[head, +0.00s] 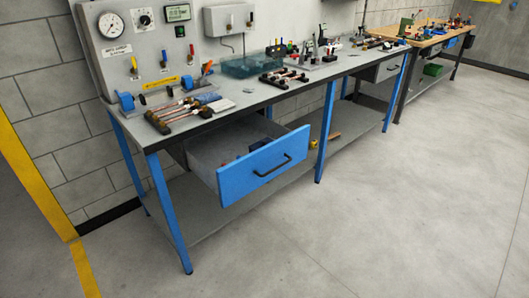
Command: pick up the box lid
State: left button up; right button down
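A translucent teal box (247,66) sits on the grey workbench top (225,88), towards the wall. It looks low and wide. I cannot tell at this size whether a separate lid lies on it or what is inside. No other clear box lid shows. Neither of my grippers is in view.
A drawer with a blue front (263,166) stands pulled out below the bench, with small items inside. Copper tubes (180,112) lie at the bench's near left, others (284,77) right of the box. A gauge panel (130,45) stands behind. The floor (400,200) is clear.

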aim_at(264, 144)
jog(key=i+l, duration=0.2)
jog(key=i+l+u, duration=0.1)
jog(key=l, duration=0.35)
jog(key=i+l, duration=0.45)
jog(key=l, duration=0.2)
jog(key=i+l+u, duration=0.1)
jog(key=l, duration=0.25)
jog(key=i+l, duration=0.25)
jog(key=l+u, duration=0.05)
jog(key=l, duration=0.05)
